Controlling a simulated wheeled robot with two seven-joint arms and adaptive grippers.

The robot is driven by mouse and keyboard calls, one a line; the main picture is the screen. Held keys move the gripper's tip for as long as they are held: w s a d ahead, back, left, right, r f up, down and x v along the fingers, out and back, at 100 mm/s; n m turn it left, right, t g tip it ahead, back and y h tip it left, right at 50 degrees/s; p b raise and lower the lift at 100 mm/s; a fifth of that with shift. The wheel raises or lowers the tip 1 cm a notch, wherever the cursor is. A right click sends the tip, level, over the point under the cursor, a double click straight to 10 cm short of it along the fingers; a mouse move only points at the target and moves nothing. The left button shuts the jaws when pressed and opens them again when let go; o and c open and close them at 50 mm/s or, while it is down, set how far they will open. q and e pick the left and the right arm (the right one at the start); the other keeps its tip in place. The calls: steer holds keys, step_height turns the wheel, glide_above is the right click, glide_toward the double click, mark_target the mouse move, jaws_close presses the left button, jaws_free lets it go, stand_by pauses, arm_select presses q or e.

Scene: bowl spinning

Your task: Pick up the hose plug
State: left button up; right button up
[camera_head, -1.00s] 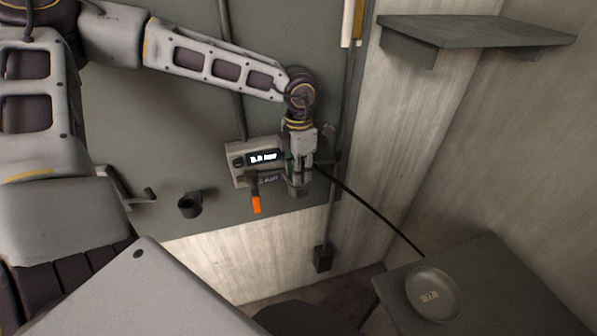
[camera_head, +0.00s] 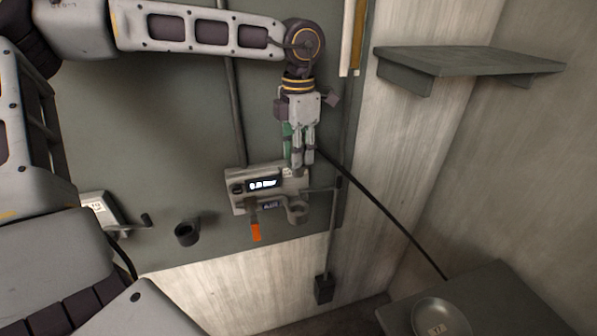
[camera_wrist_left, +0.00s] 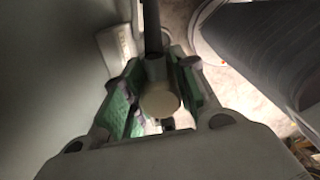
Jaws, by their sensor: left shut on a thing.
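My left gripper (camera_head: 299,162) is shut on the hose plug, pointing down just above the wall device. In the left wrist view the hose plug (camera_wrist_left: 160,101) is a pale rounded end between my green-padded fingers (camera_wrist_left: 158,100). Its dark hose (camera_wrist_left: 153,28) runs away from it. In the head view the fingers mostly hide the plug. The black hose (camera_head: 385,212) leads from beside the gripper down to the right, towards the table. An empty-looking ring holder (camera_head: 297,212) sticks out of the device below the fingertips. My right gripper is not in view.
The wall device (camera_head: 238,203) has a lit display (camera_head: 263,184) and an orange-tipped lever (camera_head: 256,232). A dark cup holder (camera_head: 187,234) is on the panel at left. A shelf (camera_head: 470,62) is at upper right. A round bowl (camera_head: 440,320) sits on the low table (camera_head: 490,290).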

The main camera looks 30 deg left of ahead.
arm_select(q)
steer(key=shift+r, duration=2)
steer(key=shift+r, duration=0.2)
steer(key=shift+r+p, duration=1.4)
steer(key=shift+r, duration=0.5)
steer(key=shift+r, duration=0.15)
steer(key=shift+w+m, duration=0.1)
steer(key=shift+m, duration=0.3)
